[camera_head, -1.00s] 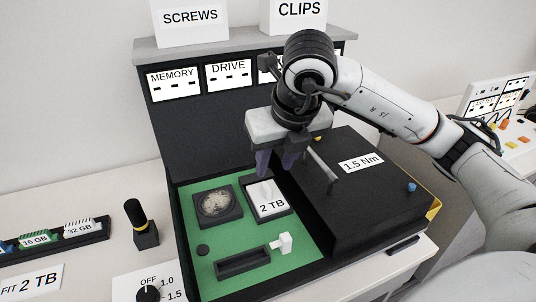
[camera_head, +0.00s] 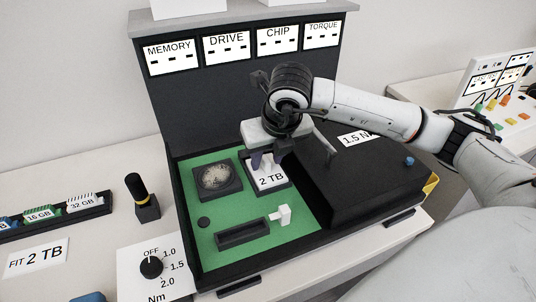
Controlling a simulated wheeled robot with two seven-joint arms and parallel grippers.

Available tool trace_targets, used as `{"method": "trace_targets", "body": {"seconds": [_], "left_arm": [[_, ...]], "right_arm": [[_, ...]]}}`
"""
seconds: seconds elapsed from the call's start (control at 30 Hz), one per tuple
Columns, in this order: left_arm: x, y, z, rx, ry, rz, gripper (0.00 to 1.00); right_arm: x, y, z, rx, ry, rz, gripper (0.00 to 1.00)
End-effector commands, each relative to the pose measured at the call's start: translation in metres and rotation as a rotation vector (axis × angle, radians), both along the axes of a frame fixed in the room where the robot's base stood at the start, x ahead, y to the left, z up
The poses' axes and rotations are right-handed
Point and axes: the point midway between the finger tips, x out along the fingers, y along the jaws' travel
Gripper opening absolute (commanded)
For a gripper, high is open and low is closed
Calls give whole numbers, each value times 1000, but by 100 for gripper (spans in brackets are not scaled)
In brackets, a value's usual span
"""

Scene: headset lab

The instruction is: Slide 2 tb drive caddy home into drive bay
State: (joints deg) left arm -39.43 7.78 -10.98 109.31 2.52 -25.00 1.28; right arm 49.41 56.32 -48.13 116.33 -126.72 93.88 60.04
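The 2 TB drive caddy (camera_head: 271,181) lies in the dark-framed drive bay (camera_head: 290,184) on the green board (camera_head: 221,215). Its white label faces up. My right gripper (camera_head: 264,160) is over the caddy's far end, with its purple-grey fingers pointing down beside a small white tab there. The fingers look close to the tab, but I cannot tell whether they touch or grip it. The far edge of the bay is hidden behind the gripper. My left gripper is not in view.
A white latch (camera_head: 284,214) is in front. The MEMORY, DRIVE, CHIP and TORQUE panel (camera_head: 228,46) rises behind.

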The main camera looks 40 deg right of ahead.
Motion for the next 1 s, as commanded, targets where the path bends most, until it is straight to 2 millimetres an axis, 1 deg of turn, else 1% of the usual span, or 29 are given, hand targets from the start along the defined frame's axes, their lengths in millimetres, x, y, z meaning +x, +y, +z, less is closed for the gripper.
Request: {"method": "trace_targets", "body": {"seconds": [0.03, 0.23, 0.57, 1.0], "left_arm": [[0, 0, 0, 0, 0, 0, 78], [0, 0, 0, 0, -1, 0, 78], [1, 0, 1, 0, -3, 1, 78], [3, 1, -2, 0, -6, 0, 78]], "right_arm": [[0, 0, 0, 0, 0, 0, 34], [0, 0, 0, 0, 0, 0, 1], [0, 0, 1, 1, -1, 0, 0], [9, -2, 1, 0, -2, 0, 0]]}}
